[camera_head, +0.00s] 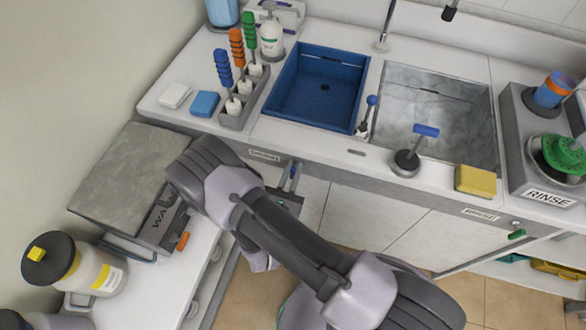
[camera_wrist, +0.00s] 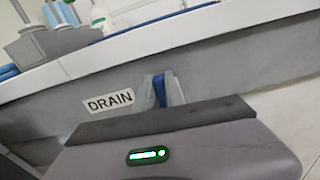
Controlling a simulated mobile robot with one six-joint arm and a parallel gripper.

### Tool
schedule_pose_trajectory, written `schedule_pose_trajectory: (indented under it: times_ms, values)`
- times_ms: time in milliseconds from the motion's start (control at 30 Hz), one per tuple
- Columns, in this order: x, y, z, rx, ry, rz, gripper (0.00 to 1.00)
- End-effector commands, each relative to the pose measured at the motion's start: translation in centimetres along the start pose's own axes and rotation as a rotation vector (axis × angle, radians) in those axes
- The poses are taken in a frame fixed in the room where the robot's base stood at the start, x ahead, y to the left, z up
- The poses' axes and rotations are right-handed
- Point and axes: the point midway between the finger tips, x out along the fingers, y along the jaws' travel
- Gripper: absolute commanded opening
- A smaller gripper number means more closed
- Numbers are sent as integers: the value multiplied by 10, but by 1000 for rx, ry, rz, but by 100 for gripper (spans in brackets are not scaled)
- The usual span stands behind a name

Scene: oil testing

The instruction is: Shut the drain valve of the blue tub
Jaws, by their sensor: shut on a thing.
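The blue tub (camera_head: 302,112) is set into the counter, with a dark drain hole in its floor; no water is clearly visible in it. Below its front edge, the DRAIN label (camera_head: 264,155) is on the counter front; the label also shows in the wrist view (camera_wrist: 110,102). My gripper (camera_head: 291,176) is at the counter front just right of this label. In the wrist view, my gripper (camera_wrist: 163,90) is shut on the blue valve handle (camera_wrist: 160,91), which stands roughly upright between the fingers. The valve body is hidden behind my gripper.
A grey sink (camera_head: 437,95) lies right of the tub. A blue-knobbed lever (camera_head: 371,101) and a blue-handled plunger (camera_head: 426,131) stand nearby. A green handle (camera_head: 517,234) is on the right front. A WASTE box (camera_head: 125,185) sits on the left side table.

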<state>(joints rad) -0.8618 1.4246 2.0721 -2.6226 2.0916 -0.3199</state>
Motion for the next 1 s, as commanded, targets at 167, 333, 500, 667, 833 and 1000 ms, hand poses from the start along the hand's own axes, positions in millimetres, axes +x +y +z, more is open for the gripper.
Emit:
schedule_pose_trajectory:
  times_ms: [167,333,500,667,833,1000]
  values:
    - [0,-2,-1,110,1,0,0]
    - [0,-4,-1,263,2,1,0]
    - [0,-6,-2,426,2,1,0]
    - [0,-8,-3,578,2,0,0]
    - [0,-11,-5,739,2,0,0]
    - [0,-12,-7,900,1,-1,0]
